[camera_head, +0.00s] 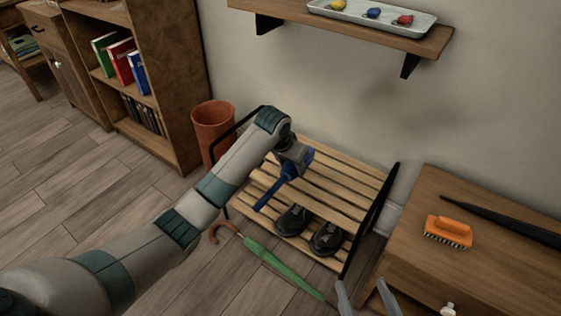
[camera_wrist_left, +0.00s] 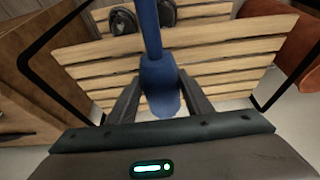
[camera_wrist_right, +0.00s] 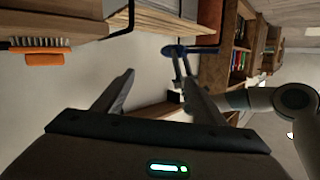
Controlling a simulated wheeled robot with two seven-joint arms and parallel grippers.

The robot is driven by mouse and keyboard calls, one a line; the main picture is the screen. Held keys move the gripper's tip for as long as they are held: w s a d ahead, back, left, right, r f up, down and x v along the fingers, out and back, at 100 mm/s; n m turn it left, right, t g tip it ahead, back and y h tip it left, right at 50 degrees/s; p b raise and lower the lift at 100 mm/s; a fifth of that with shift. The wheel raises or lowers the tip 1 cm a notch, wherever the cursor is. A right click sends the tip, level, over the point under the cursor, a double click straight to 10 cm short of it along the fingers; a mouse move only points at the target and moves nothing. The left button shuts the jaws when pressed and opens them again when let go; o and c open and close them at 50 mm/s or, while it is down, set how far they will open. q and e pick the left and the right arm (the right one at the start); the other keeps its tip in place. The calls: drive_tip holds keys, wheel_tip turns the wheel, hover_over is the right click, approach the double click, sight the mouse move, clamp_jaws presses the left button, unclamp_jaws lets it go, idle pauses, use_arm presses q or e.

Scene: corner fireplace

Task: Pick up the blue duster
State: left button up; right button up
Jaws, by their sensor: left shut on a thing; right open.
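The blue duster (camera_head: 270,194) is in my left gripper (camera_head: 296,165), above the upper shelf of the slatted shoe rack. In the left wrist view the fingers of my left gripper (camera_wrist_left: 160,98) are shut on the thick blue part of the duster (camera_wrist_left: 152,35), and its handle runs away from me. The duster (camera_wrist_right: 192,49) also shows at a distance in the right wrist view. My right gripper (camera_wrist_right: 150,88) is open and empty. Its fingertips (camera_head: 364,296) show at the bottom edge of the head view.
The slatted rack (camera_head: 345,180) holds black shoes (camera_head: 326,238) on its lower shelf. A green umbrella (camera_head: 270,262) lies in front. An orange brush (camera_head: 448,231) and a black umbrella (camera_head: 515,222) lie on the right cabinet. A terracotta bin (camera_head: 212,122) stands behind. A wall shelf (camera_head: 400,42) holds a tray (camera_head: 350,14).

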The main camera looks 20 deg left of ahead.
use_arm(q)
drive_tip(key=shift+s+d+r, duration=0.35)
drive_tip(key=shift+d+r, duration=0.1)
drive_tip(key=shift+d, duration=0.2)
drive_tip(key=shift+s+d+r, duration=0.3)
drive_tip(key=shift+d+r, duration=0.1)
drive_tip(key=shift+d, duration=0.25)
use_arm(e)
drive_tip(key=shift+s+d+f+g+h, duration=0.2)
drive_tip(key=shift+f+g, duration=0.15)
drive_tip(key=shift+f, duration=0.3)
drive_tip(key=shift+s+d+f+g+h, duration=0.15)
drive_tip(key=shift+f+g, duration=0.2)
drive_tip(key=shift+f, duration=0.25)
